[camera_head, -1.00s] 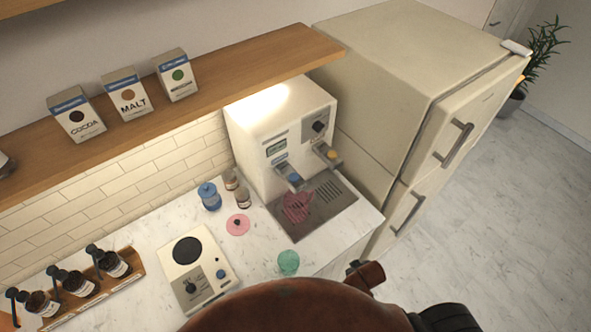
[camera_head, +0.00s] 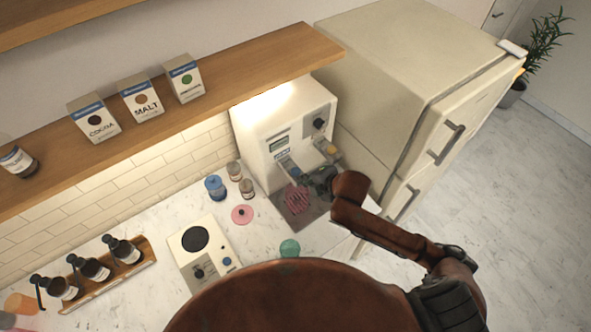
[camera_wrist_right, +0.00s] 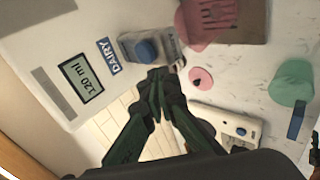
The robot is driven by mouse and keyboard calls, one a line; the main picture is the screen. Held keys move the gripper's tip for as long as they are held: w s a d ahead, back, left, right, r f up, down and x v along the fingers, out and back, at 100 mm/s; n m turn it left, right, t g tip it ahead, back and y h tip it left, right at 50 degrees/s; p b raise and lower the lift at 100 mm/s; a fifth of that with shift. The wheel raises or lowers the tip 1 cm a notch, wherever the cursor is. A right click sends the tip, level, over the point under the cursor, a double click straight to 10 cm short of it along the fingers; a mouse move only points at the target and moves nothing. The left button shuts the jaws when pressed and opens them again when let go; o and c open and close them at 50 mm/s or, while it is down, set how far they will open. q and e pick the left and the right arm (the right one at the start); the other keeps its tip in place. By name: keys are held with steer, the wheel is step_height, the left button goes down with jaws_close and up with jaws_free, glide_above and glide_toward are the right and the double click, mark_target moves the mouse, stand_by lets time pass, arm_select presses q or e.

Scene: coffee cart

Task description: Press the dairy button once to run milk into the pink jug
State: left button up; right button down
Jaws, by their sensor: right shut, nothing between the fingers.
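The white dispenser (camera_head: 262,125) stands under the shelf, with its display reading 120 ml (camera_wrist_right: 77,79) beside a blue DAIRY label (camera_wrist_right: 109,56). The round blue dairy button (camera_wrist_right: 146,50) sits on a grey spout housing next to that label. The pink jug (camera_head: 297,200) stands on the drip tray below the spouts; part of it shows at the top of the right wrist view (camera_wrist_right: 205,22). My right gripper (camera_wrist_right: 158,76) is shut and empty, its tips close to the blue button; I cannot tell whether they touch. My left gripper is not in view.
A pink lid (camera_head: 242,215), a blue jar (camera_head: 214,187) and small jars (camera_head: 234,171) stand left of the dispenser. A green cup (camera_head: 289,248) and a white scale (camera_head: 205,255) are nearer. The fridge (camera_head: 400,90) stands close on the right.

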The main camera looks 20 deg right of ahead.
steer(key=w+r+n, duration=0.6)
steer(key=r+n, duration=0.3)
steer(key=n, duration=0.1)
steer(key=shift+w+a, duration=0.2)
steer(key=shift+f, duration=0.2)
steer(key=b, duration=0.7)
glide_above(297, 172)
step_height(297, 172, down, 6)
steer(key=shift+f, duration=1.25)
steer(key=shift+f, duration=0.1)
steer(key=shift+f, duration=0.3)
